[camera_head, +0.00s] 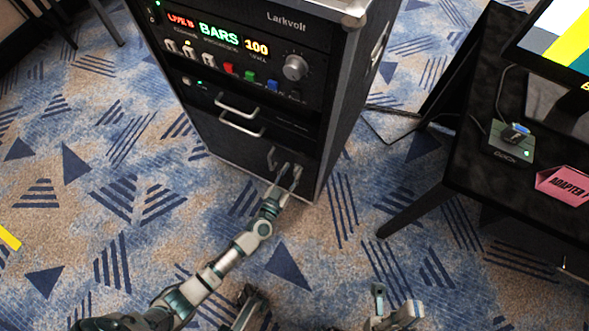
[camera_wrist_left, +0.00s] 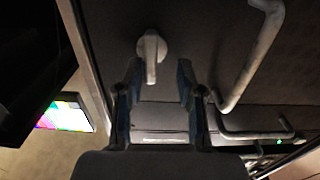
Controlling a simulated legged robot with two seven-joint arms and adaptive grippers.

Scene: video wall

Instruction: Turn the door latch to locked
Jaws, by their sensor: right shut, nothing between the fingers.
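The door latch (camera_wrist_left: 152,50) is a pale knob with a narrow lever on the dark cabinet door. In the left wrist view the lever points down the picture. My left gripper (camera_head: 290,176) reaches to the cabinet's lower front in the head view. In the left wrist view its two fingers (camera_wrist_left: 157,72) are apart, one on each side of the lever, with gaps visible; I cannot tell whether either touches it. In the head view the fingers hide the latch. My right gripper (camera_head: 393,310) is at the bottom edge, low and away from the cabinet, shut and empty.
The black cabinet (camera_head: 235,165) carries a lit panel, knobs and buttons. A door handle (camera_head: 272,158) is close to my left gripper; a drawer handle (camera_head: 236,106) is above. Carpet around is open.

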